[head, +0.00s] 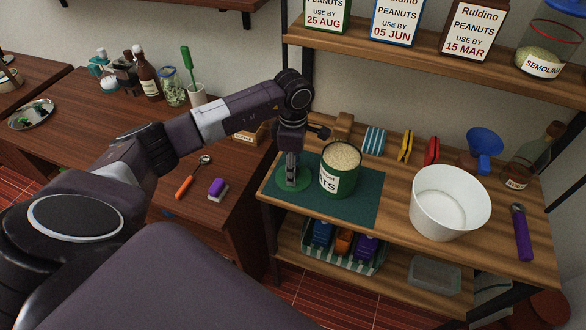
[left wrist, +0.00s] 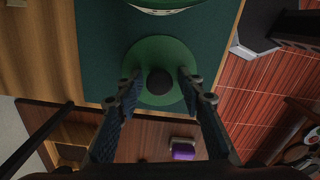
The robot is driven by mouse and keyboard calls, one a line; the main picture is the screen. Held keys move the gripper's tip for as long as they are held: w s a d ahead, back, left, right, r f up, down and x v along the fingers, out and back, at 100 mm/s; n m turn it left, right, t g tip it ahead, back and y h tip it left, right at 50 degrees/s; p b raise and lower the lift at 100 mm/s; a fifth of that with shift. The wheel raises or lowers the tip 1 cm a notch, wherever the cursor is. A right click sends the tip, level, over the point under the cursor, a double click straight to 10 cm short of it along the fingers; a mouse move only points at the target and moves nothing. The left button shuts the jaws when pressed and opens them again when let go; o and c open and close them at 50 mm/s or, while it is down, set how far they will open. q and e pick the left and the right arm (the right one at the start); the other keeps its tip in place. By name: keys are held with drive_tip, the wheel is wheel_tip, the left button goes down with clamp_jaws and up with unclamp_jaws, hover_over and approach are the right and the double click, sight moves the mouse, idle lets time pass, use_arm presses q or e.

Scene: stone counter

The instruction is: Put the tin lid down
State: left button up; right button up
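The tin lid (head: 284,184) is a round green disc. It appears to lie flat on the dark green mat (head: 364,212), at the mat's left end. In the left wrist view the lid (left wrist: 159,51) has a dark round knob (left wrist: 159,82) at its middle. My left gripper (head: 291,180) points down over the lid. In the left wrist view its fingers (left wrist: 160,84) are spread on both sides of the knob, with gaps to it. The open green tin (head: 339,180), full of pale oats, stands right beside the lid. My right gripper is not in view.
A blue funnel (head: 484,143) and bottle are behind. The shelf's left edge is close to the lid. A purple brush (head: 217,188) lies on the lower brown counter.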

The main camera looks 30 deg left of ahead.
use_arm(q)
drive_tip(key=shift+r, duration=0.2)
drive_tip(key=shift+w+r, duration=0.15)
drive_tip(key=shift+r, duration=0.1)
wheel_tip(320, 180, up, 11)
drive_tip(key=b, duration=0.3)
drive_tip(key=shift+r, duration=0.2)
drive_tip(key=shift+f, duration=0.1)
